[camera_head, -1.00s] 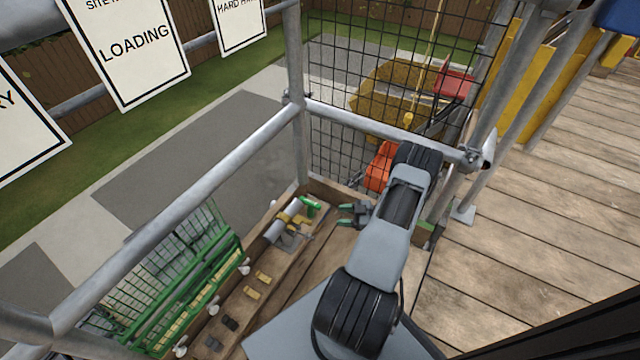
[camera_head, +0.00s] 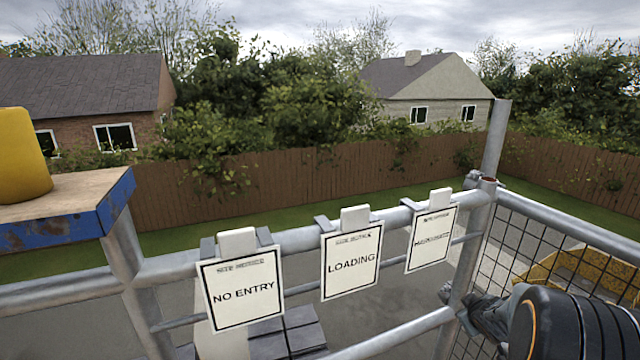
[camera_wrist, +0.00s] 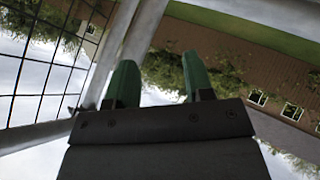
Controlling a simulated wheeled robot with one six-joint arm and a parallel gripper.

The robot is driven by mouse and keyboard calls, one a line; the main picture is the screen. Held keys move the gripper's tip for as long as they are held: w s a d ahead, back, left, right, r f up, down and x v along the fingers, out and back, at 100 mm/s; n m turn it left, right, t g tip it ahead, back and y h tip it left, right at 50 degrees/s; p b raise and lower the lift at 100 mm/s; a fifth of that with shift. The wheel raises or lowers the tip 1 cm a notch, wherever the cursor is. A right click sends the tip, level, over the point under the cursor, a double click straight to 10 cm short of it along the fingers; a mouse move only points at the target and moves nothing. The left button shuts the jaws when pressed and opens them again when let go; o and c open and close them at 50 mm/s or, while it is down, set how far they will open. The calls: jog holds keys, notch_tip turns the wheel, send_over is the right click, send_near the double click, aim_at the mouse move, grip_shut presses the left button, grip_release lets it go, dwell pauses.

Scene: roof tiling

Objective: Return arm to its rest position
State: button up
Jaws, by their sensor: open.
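My gripper (camera_wrist: 160,80) is open in the wrist view, its two green fingertips apart with nothing between them. The wrist view looks out with sky at the bottom and the fence upside down. A pale metal post (camera_wrist: 110,50) and the black mesh (camera_wrist: 45,55) are just beyond the fingers on the left; I cannot tell whether they touch. In the head view my arm (camera_head: 575,325) is at the lower right, beside the corner post. The fingertips cannot be made out there.
A guard rail (camera_head: 75,287) crosses the head view, with NO ENTRY (camera_head: 243,290), LOADING (camera_head: 350,262) and a third sign (camera_head: 431,240) on it. A corner post (camera_head: 468,255) and mesh panel (camera_head: 535,240) stand right. A blue-edged board (camera_head: 60,225) carries a yellow object (camera_head: 22,160) left.

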jog(key=s+a+r+m+g+p, duration=0.1)
jog(key=s+a+r+m+p, duration=0.1)
jog(key=s+a+r+p, duration=0.35)
jog(key=s+a+r+m+g+p, duration=0.1)
jog(key=s+a+r+g+p, duration=0.15)
jog(key=a+r, duration=0.6)
jog(key=s+a+r+g+y+p, duration=0.1)
jog(key=s+a+r+p, duration=0.1)
jog(key=s+a+r, duration=0.2)
jog(key=s+a+r+m+g+y+p, duration=0.1)
jog(key=s+a+r+y+p, duration=0.1)
jog(key=s+a+r, duration=0.3)
jog(key=s, duration=0.3)
jog(key=shift+s+a+y+p, duration=0.25)
jog(key=shift+y+p, duration=0.05)
jog(key=shift+p, duration=0.05)
jog(key=shift+s+a, duration=0.15)
jog(key=shift+c, duration=0.2)
jog(key=shift+f, duration=0.1)
jog(key=shift+c, duration=0.3)
